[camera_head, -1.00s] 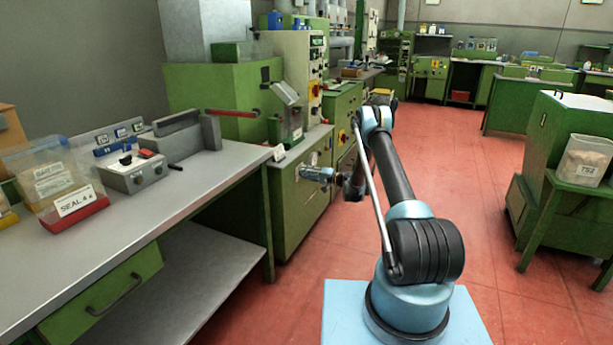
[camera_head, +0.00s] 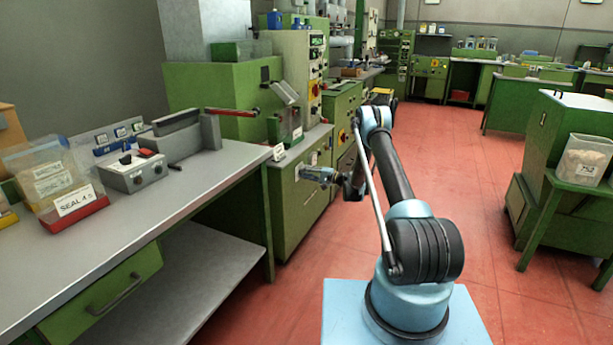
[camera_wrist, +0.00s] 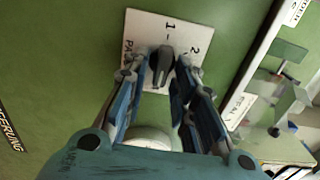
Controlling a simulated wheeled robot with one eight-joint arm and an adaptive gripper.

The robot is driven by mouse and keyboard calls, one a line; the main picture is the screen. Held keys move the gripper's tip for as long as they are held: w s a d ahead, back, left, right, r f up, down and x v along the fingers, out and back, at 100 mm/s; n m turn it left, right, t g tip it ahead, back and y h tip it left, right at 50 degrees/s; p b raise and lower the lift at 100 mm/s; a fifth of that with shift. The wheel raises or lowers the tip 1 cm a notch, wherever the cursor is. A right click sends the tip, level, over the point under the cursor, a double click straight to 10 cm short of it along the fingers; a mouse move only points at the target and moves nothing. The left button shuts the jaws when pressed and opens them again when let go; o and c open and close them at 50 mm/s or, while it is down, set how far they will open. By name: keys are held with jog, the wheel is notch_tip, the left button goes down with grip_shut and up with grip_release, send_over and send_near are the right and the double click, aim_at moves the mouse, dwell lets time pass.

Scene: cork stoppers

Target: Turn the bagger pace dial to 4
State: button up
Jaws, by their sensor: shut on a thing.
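The dial's dark knob (camera_wrist: 165,62) stands on a white plate (camera_wrist: 143,50) fixed to a green panel, in the wrist view. The marks 1 and 2 and part of a word starting "PA" show on the plate; other marks are hidden by my fingers or out of sight. My gripper (camera_wrist: 162,72) is shut on the knob, one finger on each side. The knob's narrow end points up between the 1 and the 2; its exact setting is hard to tell. In the head view my gripper (camera_head: 303,173) meets the front of the green cabinet (camera_head: 290,215); the knob is hidden there.
A grey workbench (camera_head: 130,220) with a switch box (camera_head: 133,172) and a bag holder (camera_head: 75,205) stands on the left. A control column (camera_head: 305,70) rises behind the cabinet. A green stand (camera_head: 560,170) with a clear bin (camera_head: 580,158) is on the right. Open red floor lies between.

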jog(key=o, duration=0.7)
jog(key=shift+f, duration=0.1)
jog(key=shift+o, duration=0.2)
jog(key=shift+d, duration=0.15)
jog(key=v, duration=1.1)
jog(key=shift+s+d, duration=0.15)
jog(key=shift+d, duration=0.25)
